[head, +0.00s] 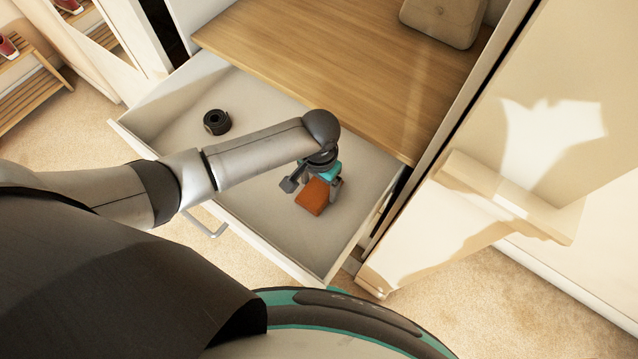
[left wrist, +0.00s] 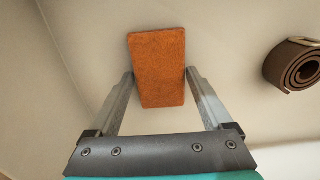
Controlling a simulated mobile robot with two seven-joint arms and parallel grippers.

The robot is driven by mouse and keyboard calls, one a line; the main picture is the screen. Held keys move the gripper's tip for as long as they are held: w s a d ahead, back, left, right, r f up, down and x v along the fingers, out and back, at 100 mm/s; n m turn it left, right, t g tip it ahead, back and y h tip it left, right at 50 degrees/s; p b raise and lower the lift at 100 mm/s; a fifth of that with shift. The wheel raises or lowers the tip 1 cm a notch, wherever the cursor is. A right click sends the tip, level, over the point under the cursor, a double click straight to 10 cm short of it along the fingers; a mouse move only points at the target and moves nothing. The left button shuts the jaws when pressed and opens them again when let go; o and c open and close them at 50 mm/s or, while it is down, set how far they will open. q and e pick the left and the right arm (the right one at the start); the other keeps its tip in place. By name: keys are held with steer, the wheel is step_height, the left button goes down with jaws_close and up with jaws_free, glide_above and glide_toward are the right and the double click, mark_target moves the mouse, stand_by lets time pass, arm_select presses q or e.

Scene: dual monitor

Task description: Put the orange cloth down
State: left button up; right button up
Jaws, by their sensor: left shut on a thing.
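The orange cloth (head: 313,196) is a folded block in the open drawer (head: 262,228), in the drawer's right part. My left gripper (head: 318,190) is over it from above, its fingers on two sides of the cloth. In the left wrist view the cloth (left wrist: 158,68) sits between the two fingers of my left gripper (left wrist: 160,82), which are shut on it. The pale drawer floor shows behind the cloth; I cannot tell whether the cloth touches it. My right gripper is not in view.
A rolled dark belt (head: 217,122) lies in the drawer's left part and shows at right in the left wrist view (left wrist: 297,65). A wooden shelf (head: 330,55) with a beige bag (head: 442,18) is above the drawer's back. The drawer floor around the cloth is clear.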

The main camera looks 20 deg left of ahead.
mark_target(320, 189)
arm_select(q)
steer(key=o, duration=0.9)
steer(key=shift+f, duration=0.1)
steer(key=shift+o, duration=1.1)
steer(key=shift+f+b, duration=0.3)
steer(key=shift+b, duration=0.45)
step_height(320, 189, up, 6)
steer(key=p, duration=0.3)
steer(key=shift+d+f, duration=0.15)
step_height(320, 189, up, 10)
steer(key=p, duration=0.4)
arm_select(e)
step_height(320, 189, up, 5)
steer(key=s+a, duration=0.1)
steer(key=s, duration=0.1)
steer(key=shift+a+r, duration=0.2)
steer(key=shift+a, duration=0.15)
arm_select(q)
steer(key=shift+s+f, duration=0.1)
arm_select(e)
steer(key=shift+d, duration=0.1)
